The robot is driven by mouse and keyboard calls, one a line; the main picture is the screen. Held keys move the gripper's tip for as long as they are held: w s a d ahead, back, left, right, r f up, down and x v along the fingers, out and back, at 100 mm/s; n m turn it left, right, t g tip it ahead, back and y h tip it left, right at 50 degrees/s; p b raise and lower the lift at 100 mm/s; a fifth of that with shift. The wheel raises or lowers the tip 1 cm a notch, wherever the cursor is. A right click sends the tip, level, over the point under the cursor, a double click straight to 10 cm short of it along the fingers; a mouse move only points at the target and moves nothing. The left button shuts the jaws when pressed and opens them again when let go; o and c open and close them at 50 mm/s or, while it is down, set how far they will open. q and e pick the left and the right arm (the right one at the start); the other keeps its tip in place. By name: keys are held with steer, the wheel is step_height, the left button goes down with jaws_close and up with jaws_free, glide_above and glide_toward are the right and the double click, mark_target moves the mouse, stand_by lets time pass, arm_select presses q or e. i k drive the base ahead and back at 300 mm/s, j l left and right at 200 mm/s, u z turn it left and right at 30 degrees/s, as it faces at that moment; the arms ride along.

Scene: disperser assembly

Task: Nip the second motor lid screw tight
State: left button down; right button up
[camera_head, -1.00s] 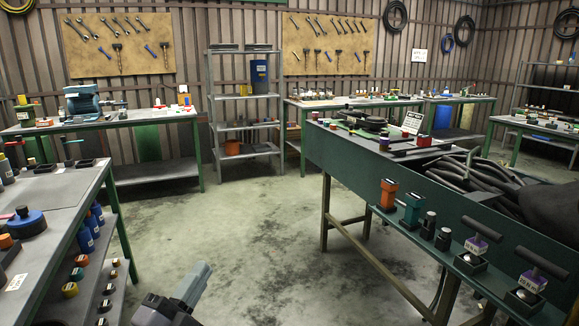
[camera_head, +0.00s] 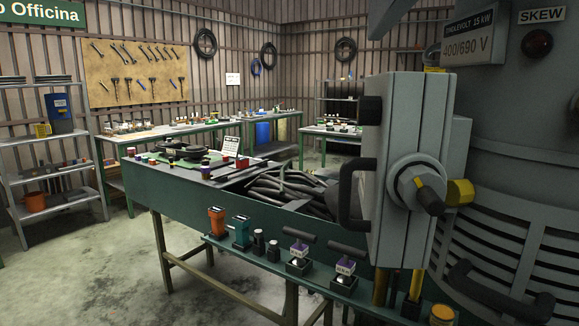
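Neither of my grippers shows in the head view now. On the right stands a large grey machine (camera_head: 500,170) with a plate (camera_head: 470,40) reading 400/690 V. In front of it is a grey box (camera_head: 400,140) with a black handle (camera_head: 352,195) and a round fitting with a yellow and black knob (camera_head: 428,194). I cannot pick out a motor lid or its screws.
The dark green bench (camera_head: 180,205) runs across the middle, holding black hoses (camera_head: 285,188). A grey shelf (camera_head: 55,205) with an orange bucket (camera_head: 34,201) stands at left. Further tables line the back wall. The concrete floor (camera_head: 100,270) at lower left is clear.

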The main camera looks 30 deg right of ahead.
mark_target(369, 107)
steer(key=i+z, duration=0.1)
steer(key=z, duration=0.35)
steer(key=j+z, duration=0.1)
steer(key=z, duration=0.35)
steer(key=i+j+z, duration=0.1)
steer(key=z, duration=0.35)
steer(key=j+z, duration=0.15)
steer(key=z, duration=0.3)
steer(key=i+j, duration=0.05)
